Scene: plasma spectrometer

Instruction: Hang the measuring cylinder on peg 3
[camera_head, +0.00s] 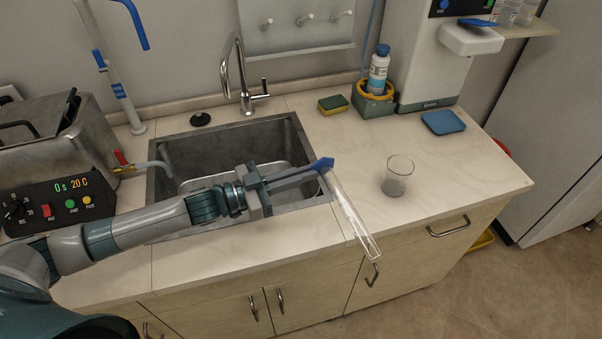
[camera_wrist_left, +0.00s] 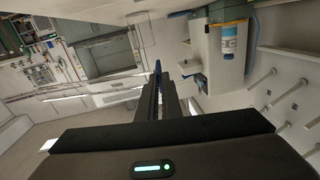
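The measuring cylinder (camera_head: 352,217) is a long clear tube with a blue end piece (camera_head: 322,165). My left gripper (camera_head: 318,168) is shut on it at the blue end, above the sink's right edge. The tube slants down and to the right, over the counter's front edge. In the left wrist view the gripper fingers (camera_wrist_left: 160,90) are close together with a bit of blue at their tips; the clear tube is hard to make out. The pegs (camera_head: 305,19) stick out from a white board behind the sink, and also show in the left wrist view (camera_wrist_left: 283,92). Peg numbers are not visible. My right gripper is not in view.
The tall faucet (camera_head: 240,75) stands behind the sink (camera_head: 160,160), between it and the board. A glass beaker (camera_head: 397,177) stands on the counter to the right. A sponge (camera_head: 333,104) and a bottle (camera_head: 378,72) in a holder stand further back.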

